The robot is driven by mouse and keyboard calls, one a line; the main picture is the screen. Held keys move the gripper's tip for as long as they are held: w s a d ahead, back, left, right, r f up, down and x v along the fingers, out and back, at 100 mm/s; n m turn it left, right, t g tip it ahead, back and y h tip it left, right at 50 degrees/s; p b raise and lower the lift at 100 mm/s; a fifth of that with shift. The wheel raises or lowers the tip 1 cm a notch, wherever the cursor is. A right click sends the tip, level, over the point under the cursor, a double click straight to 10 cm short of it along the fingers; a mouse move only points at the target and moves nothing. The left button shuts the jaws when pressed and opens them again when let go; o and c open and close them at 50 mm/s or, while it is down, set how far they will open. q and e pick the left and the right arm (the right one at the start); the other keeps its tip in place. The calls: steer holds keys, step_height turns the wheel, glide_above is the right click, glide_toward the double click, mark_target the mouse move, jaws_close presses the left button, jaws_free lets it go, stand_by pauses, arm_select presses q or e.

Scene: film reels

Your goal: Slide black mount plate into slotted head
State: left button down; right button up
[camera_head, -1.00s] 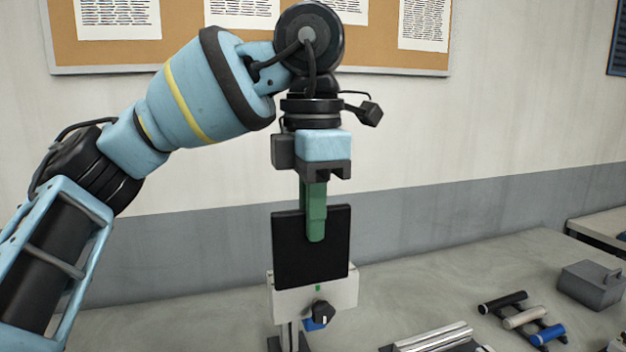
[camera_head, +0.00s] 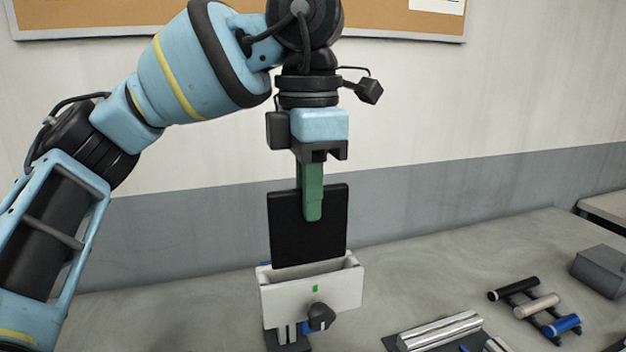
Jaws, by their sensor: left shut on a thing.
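The black mount plate (camera_head: 308,238) is a flat dark square, held upright. My left gripper (camera_head: 311,208) has green fingers and is shut on the plate's upper middle. The slotted head (camera_head: 322,293) is a pale box with a long opening along its top, a small green mark and a dark knob on its front. It stands on a post above a dark base. The plate's lower edge is at the opening in the picture; I cannot tell how far inside it is. My right gripper is not in view.
Silvery rods (camera_head: 440,331) lie on a dark holder on the table at the lower right. Black, cream and blue cylinders (camera_head: 538,306) lie on a rack farther right. A grey box (camera_head: 602,271) stands at the right edge. The table behind the head is clear.

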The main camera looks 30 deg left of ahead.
mark_target(309, 262)
arm_select(q)
step_height(309, 262, down, 2)
steer(key=shift+w+f+b, duration=0.1)
steer(key=shift+b, duration=0.25)
steer(key=shift+f+b, duration=0.35)
steer(key=shift+f, duration=0.5)
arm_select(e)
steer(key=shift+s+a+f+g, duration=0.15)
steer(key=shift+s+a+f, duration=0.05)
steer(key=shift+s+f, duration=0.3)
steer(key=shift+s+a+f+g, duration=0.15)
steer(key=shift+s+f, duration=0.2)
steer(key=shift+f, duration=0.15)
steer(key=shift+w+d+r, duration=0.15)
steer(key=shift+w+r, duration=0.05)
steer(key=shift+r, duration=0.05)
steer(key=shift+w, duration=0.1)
arm_select(q)
steer(key=shift+p, duration=0.4)
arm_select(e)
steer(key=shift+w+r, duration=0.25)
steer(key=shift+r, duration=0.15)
arm_select(q)
steer(key=shift+f, duration=0.1)
steer(key=shift+f, duration=0.55)
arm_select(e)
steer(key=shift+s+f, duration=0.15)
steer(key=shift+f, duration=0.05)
